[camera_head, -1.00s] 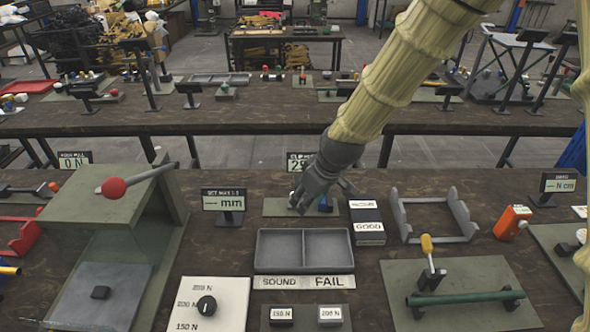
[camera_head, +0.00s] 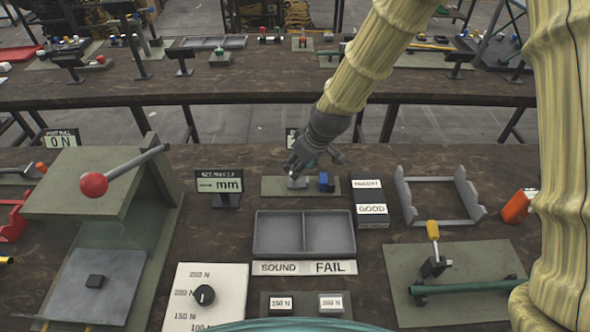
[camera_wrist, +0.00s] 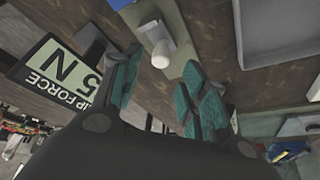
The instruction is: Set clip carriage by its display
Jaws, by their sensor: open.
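My gripper (camera_head: 314,168) is open and empty over the back of the bench, just above a small green plate (camera_head: 268,187). A blue block (camera_head: 324,182) and a pale grey part (camera_head: 297,183) sit on that plate; I cannot tell which is the clip carriage. In the wrist view my gripper's teal fingers (camera_wrist: 160,88) are spread, with a white rounded knob (camera_wrist: 158,56) ahead between them, apart from both. The clip force display (camera_wrist: 62,72) there shows "5 N", its left digits cut off or hidden. In the head view my arm covers most of it.
A grey two-compartment tray (camera_head: 304,257) stands in front of the plate. A GOOD-labelled block (camera_head: 371,222) and a grey cradle (camera_head: 408,203) are to the right. An mm display (camera_head: 220,188) and a red-knobbed lever press (camera_head: 93,184) are to the left.

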